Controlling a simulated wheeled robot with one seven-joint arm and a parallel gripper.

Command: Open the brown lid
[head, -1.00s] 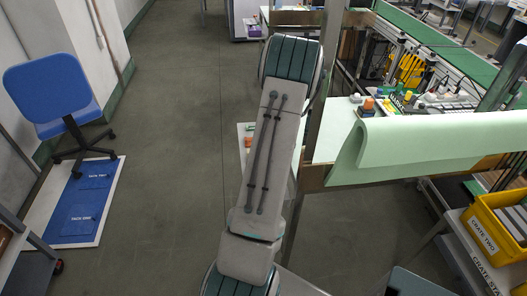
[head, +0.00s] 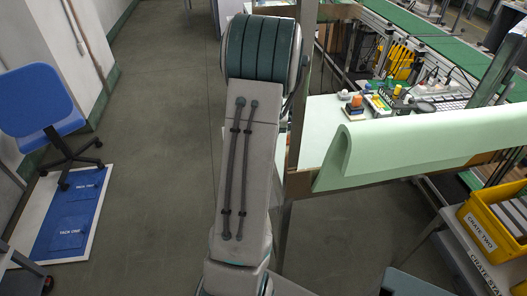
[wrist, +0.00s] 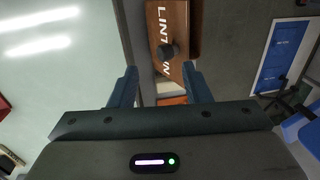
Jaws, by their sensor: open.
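The brown lid (wrist: 181,28) shows at the top middle of the wrist view, with white lettering that reads "LINT" and more, partly covered. A dark round knob (wrist: 167,50) stands on it. My gripper (wrist: 159,70) is open, with one blue-grey finger on each side of the picture's middle. The knob appears between and slightly beyond the fingertips; nothing is held. I cannot tell how far the fingers are from the knob. In the head view my arm hides the lid and gripper.
A light green sheet (head: 420,145) hangs over a rail right of my arm. Behind it a white worktop (head: 323,122) holds small parts. A yellow crate (head: 487,237) stands at the lower right. A blue chair (head: 40,105) and blue floor board (head: 70,220) are left. The grey floor between is clear.

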